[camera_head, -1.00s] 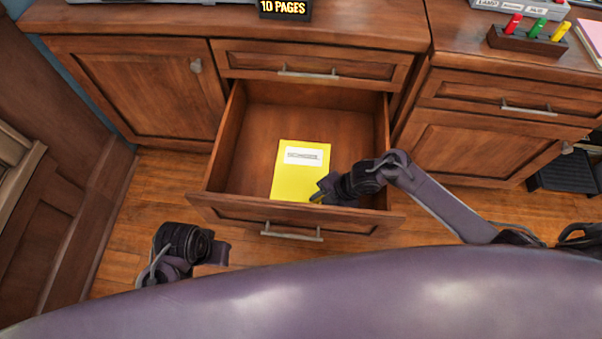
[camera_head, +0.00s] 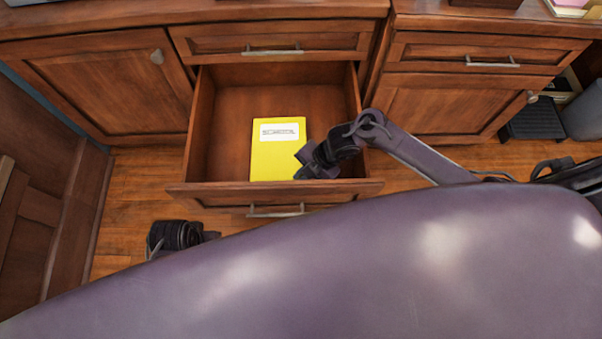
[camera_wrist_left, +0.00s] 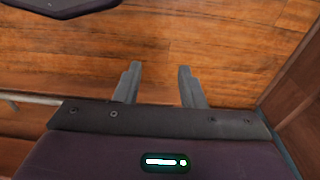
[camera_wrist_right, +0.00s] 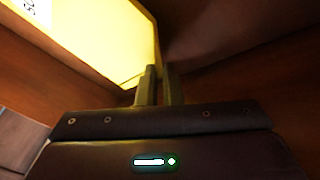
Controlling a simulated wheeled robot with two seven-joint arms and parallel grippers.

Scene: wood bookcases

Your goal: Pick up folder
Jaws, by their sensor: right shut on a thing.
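A yellow folder (camera_head: 277,157) with a white label lies in the open drawer (camera_head: 230,110). It also shows large in the right wrist view (camera_wrist_right: 110,40), close beyond the fingers. My right gripper (camera_head: 301,172) is at the folder's lower right corner, inside the drawer. In the right wrist view its fingers (camera_wrist_right: 159,85) are close together, shut on the folder's edge at its near corner. My left gripper (camera_wrist_left: 157,85) is empty, its fingers apart over the wood floor; in the head view only its dark wrist shows, at lower left.
The drawer front (camera_head: 330,190) with its metal handle (camera_head: 276,211) stands out from the bookcase. A shut drawer (camera_head: 272,42) is just above. A cabinet (camera_head: 460,105) stands to the right. Bare wood floor (camera_head: 135,200) lies left of the drawer.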

